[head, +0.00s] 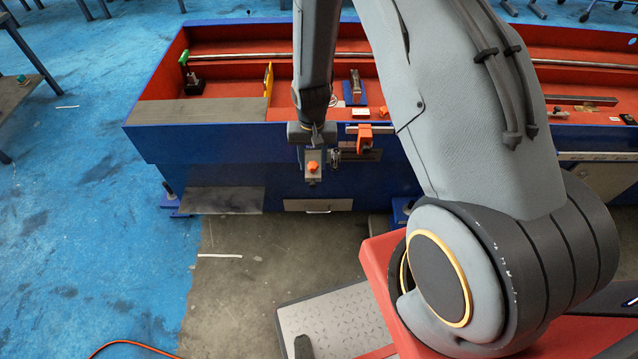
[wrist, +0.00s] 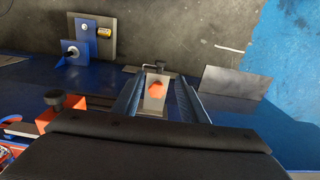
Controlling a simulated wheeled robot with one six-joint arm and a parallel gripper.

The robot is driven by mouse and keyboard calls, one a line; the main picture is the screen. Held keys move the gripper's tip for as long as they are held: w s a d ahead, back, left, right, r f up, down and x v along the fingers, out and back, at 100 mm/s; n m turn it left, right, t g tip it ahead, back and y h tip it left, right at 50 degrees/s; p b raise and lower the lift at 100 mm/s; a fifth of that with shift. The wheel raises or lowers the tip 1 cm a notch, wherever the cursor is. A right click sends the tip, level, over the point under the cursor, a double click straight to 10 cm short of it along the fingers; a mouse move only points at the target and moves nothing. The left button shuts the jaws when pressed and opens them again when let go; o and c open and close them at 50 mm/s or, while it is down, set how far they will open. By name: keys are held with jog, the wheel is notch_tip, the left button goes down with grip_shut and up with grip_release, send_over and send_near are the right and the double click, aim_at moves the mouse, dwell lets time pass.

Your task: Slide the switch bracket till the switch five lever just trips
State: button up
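A small grey bracket block with an orange knob (head: 313,167) is at the blue front wall of the long machine. It also shows in the wrist view (wrist: 155,92). My gripper (head: 312,150) reaches down over it. In the wrist view the two fingers (wrist: 158,100) lie on either side of the block, very close to it. I cannot tell whether they touch it. An orange block (head: 364,139) sits to the right on the front rail; in the wrist view it is at the left (wrist: 70,104), with a dark knob. I cannot make out the switch five lever or its state.
The red-lined bed of the machine (head: 225,75) holds a long bar (head: 250,56), a green-topped post (head: 184,62) and a yellow plate (head: 268,80). A grey plate (head: 222,200) juts out low at the left.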

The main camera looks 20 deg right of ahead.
aim_at(313, 184)
jog(key=f, duration=0.3)
jog(key=shift+s+a, duration=0.15)
jog(key=shift+a, duration=0.1)
jog(key=shift+d+f+p, duration=0.2)
jog(key=shift+f+p, duration=0.55)
jog(key=shift+f, duration=2.9)
grip_shut()
